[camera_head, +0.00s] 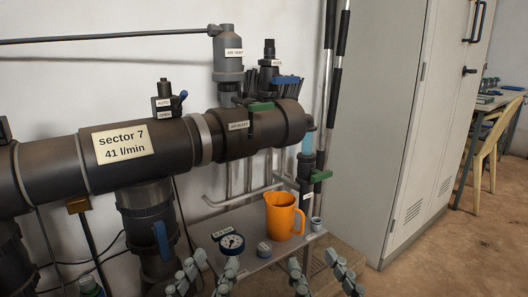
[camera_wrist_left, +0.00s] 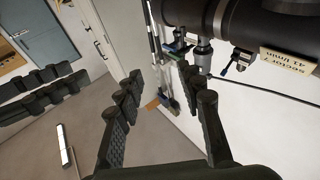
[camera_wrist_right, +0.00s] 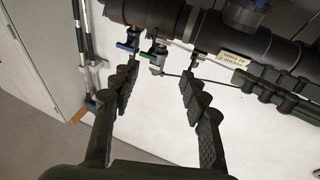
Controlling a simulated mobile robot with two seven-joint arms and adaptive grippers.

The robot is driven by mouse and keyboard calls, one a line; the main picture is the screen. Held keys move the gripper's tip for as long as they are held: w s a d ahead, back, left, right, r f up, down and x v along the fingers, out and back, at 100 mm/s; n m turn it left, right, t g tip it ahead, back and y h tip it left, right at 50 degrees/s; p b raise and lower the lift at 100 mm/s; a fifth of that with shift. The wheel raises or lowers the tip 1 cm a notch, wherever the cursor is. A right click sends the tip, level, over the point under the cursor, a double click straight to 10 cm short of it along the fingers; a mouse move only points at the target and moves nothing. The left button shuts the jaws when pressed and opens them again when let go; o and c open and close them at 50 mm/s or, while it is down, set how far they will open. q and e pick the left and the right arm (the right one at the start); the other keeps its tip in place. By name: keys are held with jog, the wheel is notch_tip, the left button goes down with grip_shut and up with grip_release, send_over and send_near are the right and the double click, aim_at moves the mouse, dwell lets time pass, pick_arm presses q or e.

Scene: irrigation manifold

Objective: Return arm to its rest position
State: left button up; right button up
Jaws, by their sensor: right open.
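My left gripper (camera_head: 207,274) is at the bottom of the head view, left of my right gripper (camera_head: 320,270). Both have their fingers apart, with nothing held. In the left wrist view my left gripper (camera_wrist_left: 160,95) shows a clear gap between its fingers, with wall and floor behind. In the right wrist view my right gripper (camera_wrist_right: 158,85) is also open and empty, with wall behind the gap. Both grippers are in front of the dark manifold pipe (camera_head: 50,160) and a small shelf (camera_head: 250,225), and neither visibly touches them.
A valve with a green handle (camera_head: 321,176) hangs at the pipe's right end. A grey cabinet (camera_head: 380,130) stands to the right. Open floor (camera_head: 450,260) lies beyond.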

pick_arm(q)
jog(key=a+f+g+y+p, duration=0.2)
jog(key=a+f+g+p, duration=0.15)
jog(key=f, duration=0.55)
jog(key=a+f+g+y+p, duration=0.2)
jog(key=a+f+g+y, duration=0.15)
jog(key=f, duration=0.55)
pick_arm(e)
jog(key=d+f+g+h, duration=0.2)
jog(key=d+f+g, duration=0.15)
jog(key=f, duration=0.55)
jog(key=d+f+g+h, duration=0.3)
jog(key=f+g, duration=0.1)
jog(key=f, duration=0.5)
pick_arm(q)
jog(key=s+a+f+n+g+y+p, duration=0.2)
jog(key=s+a+f+g+p, duration=0.2)
jog(key=s+a+f+g, duration=0.5)
jog(key=s+a+f, duration=0.3)
jog(key=f, duration=0.1)
jog(key=shift+y, duration=0.35)
pick_arm(e)
jog(key=s+d+f+m+g+h, duration=0.1)
jog(key=s+d+f+g+h, duration=0.2)
jog(key=s+d+f+g, duration=0.6)
jog(key=s+d+f, duration=0.3)
jog(key=f, duration=0.1)
jog(key=shift+d+m, duration=0.3)
jog(key=shift+m, duration=0.1)
